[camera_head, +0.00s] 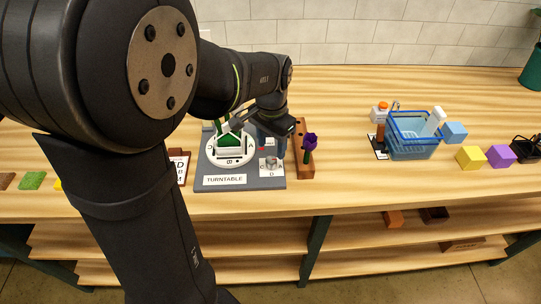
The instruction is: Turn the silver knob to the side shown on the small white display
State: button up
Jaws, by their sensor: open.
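The silver knob (270,162) stands on a small white plate (287,170) with letters around it, a D at the front, at the right front of the grey turntable base (240,184). Which way the knob points is too small to tell. A small whitish panel (270,141) behind it may be the display; its marking is unreadable and my gripper partly covers that area. My gripper (264,128) is open above the back right of the base, behind the knob and apart from it.
A round white turntable (231,160) carries a green and white thing, left of the knob. A wooden block (304,165) with a purple flower (310,142) stands close on the right. A lettered sign (180,166) is at left. A blue basket (412,150) stands farther right; bare wood lies between.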

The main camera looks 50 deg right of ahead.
aim_at(271, 159)
notch_tip(271, 159, down, 5)
jog(key=shift+f, duration=0.15)
jog(key=c, duration=1)
